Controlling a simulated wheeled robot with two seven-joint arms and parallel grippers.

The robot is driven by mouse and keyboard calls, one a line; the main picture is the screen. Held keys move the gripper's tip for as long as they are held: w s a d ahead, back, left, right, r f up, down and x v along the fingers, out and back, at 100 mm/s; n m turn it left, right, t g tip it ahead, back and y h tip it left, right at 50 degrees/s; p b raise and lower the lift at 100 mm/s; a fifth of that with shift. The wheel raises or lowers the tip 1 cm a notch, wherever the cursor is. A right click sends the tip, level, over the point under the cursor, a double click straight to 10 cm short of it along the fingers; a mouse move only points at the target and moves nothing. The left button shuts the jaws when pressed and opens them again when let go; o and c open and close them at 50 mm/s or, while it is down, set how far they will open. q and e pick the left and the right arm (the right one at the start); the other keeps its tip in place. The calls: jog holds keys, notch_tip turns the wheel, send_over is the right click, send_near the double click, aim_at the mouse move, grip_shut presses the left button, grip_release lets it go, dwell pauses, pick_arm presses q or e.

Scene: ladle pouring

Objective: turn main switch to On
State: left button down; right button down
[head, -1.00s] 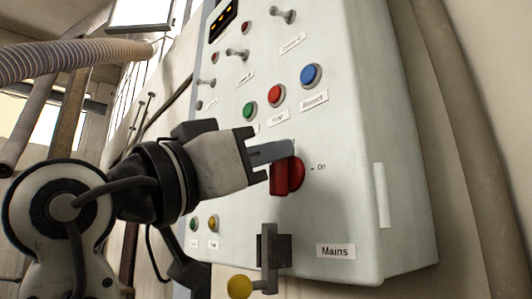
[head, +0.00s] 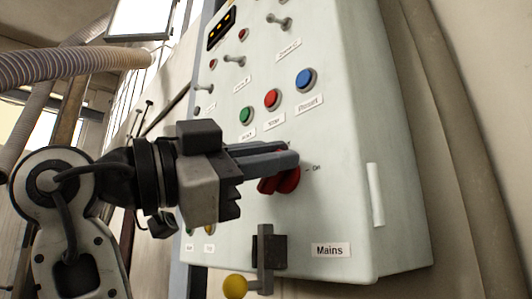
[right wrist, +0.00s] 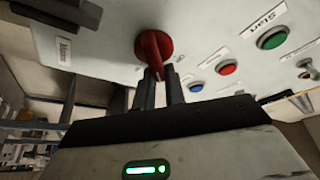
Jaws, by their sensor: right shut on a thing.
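The red main switch (head: 287,182) is a rotary knob low on the pale control cabinet, with an "On" mark (head: 315,168) to its right and a "Mains" label (head: 330,250) below. My right gripper (head: 292,160) reaches in from the left, and its fingers cover the upper part of the knob. In the right wrist view the red knob (right wrist: 153,48) has its grip between the two fingertips of my right gripper (right wrist: 158,76), which is shut on it. The grip is tilted in the head view. My left gripper is not in view.
Above the switch are a green button (head: 246,115), a red button (head: 271,99) and a blue button (head: 306,79), plus several toggle levers. A lever with a yellow ball (head: 235,287) projects below. A ribbed hose (head: 70,69) hangs at upper left.

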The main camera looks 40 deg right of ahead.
jog(key=m, duration=0.2)
jog(key=m+y+p, duration=0.1)
jog(key=m, duration=0.1)
jog(key=m+g+y, duration=0.1)
jog(key=m, duration=0.1)
jog(key=shift+s+f, duration=0.15)
jog(key=shift+f, duration=0.15)
jog(key=shift+f+m+y+p, duration=0.15)
jog(key=shift+m+y+p, duration=0.4)
jog(key=shift+m, duration=0.65)
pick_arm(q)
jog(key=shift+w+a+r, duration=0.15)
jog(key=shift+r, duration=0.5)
pick_arm(e)
jog(key=shift+f+m+y, duration=0.1)
jog(key=shift+m+y, duration=0.15)
jog(key=shift+m, duration=0.45)
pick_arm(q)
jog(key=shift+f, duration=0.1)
pick_arm(e)
jog(key=c, duration=1.5)
grip_release()
jog(key=shift+d, duration=0.1)
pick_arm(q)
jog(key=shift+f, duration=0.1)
pick_arm(e)
jog(key=shift+o, duration=0.2)
